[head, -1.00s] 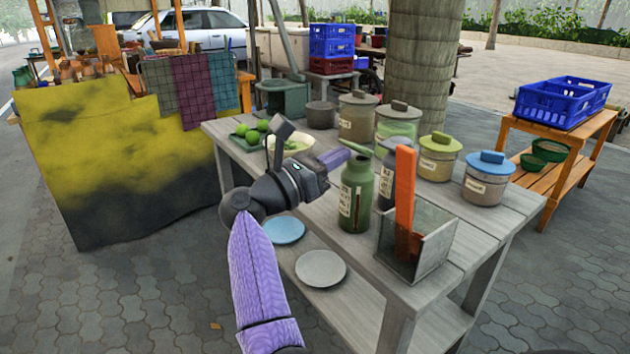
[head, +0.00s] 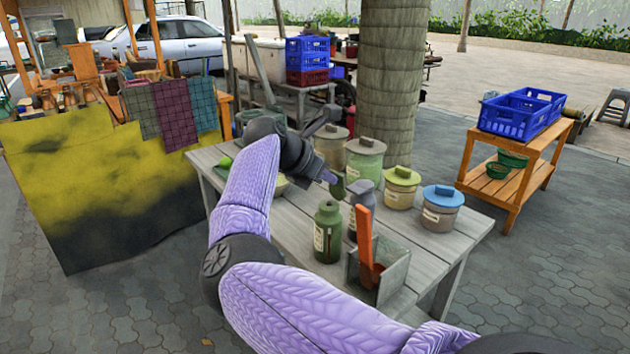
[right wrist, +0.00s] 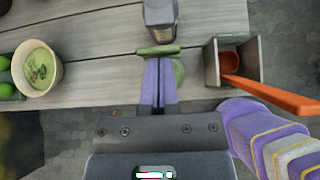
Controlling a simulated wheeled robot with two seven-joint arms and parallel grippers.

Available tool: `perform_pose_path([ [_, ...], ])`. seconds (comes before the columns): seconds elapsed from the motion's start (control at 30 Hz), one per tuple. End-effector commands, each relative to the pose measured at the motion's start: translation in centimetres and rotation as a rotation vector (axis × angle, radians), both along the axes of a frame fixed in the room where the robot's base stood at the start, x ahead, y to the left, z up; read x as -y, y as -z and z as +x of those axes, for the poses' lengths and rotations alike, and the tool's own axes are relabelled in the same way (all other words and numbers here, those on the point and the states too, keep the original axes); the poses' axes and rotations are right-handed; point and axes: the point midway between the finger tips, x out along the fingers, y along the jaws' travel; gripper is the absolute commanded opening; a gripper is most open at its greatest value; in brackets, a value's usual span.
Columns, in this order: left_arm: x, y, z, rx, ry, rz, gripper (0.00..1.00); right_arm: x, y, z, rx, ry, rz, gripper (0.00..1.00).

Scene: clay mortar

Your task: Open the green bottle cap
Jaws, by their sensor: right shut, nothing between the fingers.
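The green bottle (head: 328,240) stands upright on the grey wooden table, left of the dark bottle. A green piece that looks like its cap (head: 338,187) stands raised above the bottle's top. My right gripper (head: 330,178) is above the bottle, with its purple fingers shut and empty next to the raised cap. In the right wrist view, the shut fingers (right wrist: 161,80) point at the cap (right wrist: 158,50), seen as a thin green bar just past the tips. The bottle (right wrist: 179,74) is partly hidden behind the fingers. Contact is unclear. My left gripper is not in view.
The dark bottle (head: 361,208) stands close on the right. A metal box (head: 393,270) with an orange handle is at the table's front right. Lidded jars (head: 401,189) line the back. A bowl (right wrist: 38,68) is left in the wrist view.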

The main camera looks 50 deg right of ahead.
Motion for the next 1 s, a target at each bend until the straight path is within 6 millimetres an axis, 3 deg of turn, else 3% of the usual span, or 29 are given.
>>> perform_pose_path([
  [0.23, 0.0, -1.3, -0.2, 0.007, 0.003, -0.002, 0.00, 0.7, -0.6, -0.2, 0.038, 0.000, 0.156, 0.00],
  [1.0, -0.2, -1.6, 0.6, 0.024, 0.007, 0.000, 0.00, 1.2, -0.5, -0.3, 0.033, 0.001, 0.147, 0.00],
])
